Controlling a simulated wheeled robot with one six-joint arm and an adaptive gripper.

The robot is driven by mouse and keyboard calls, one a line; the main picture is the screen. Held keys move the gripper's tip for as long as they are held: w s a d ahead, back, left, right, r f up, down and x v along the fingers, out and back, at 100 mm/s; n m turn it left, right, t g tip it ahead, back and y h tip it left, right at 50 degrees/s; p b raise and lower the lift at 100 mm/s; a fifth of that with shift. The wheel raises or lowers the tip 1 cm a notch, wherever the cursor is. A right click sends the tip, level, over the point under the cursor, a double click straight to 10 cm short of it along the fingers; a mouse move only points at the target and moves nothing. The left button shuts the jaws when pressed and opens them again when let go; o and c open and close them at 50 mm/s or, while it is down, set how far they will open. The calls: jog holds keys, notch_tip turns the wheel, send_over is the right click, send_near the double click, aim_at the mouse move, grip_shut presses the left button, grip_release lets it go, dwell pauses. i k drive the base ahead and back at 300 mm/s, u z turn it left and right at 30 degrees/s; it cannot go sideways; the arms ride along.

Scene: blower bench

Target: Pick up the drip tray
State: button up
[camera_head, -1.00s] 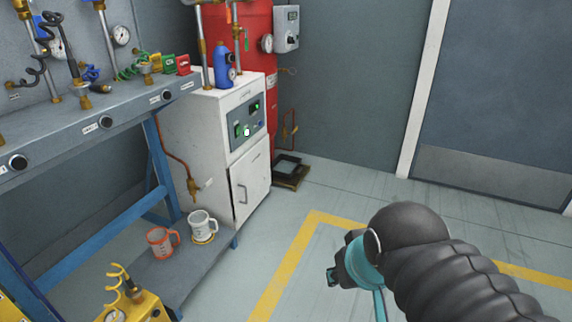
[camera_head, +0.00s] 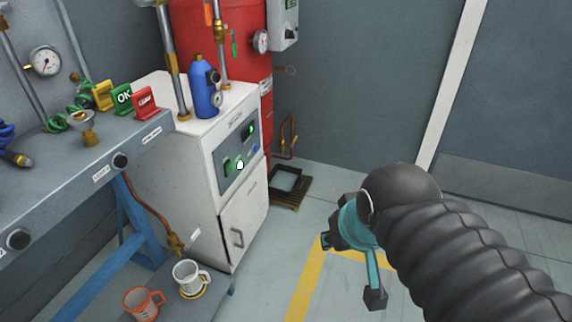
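A dark, square, shallow tray (camera_head: 291,188), which looks like the drip tray, lies on the floor at the foot of the red tank. Its inside looks pale, and a copper drain pipe (camera_head: 289,140) comes down above its back part. The white cabinet beside it stands close to its left edge. My gripper (camera_head: 352,269) is in the lower right of the head view, in front of the tray and apart from it. Its fingers look spread, with nothing seen between them. My own arm hides part of the gripper.
The white cabinet (camera_head: 240,205) and red tank (camera_head: 262,85) stand behind and left. A blue bench (camera_head: 60,180) is at left, with a white mug (camera_head: 187,277) and an orange mug (camera_head: 140,305) low down. Floor (camera_head: 325,212) right of the tray is clear.

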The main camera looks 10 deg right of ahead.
aim_at(282, 180)
jog(key=z, duration=0.45)
jog(key=i, duration=1.9)
jog(key=z, duration=0.45)
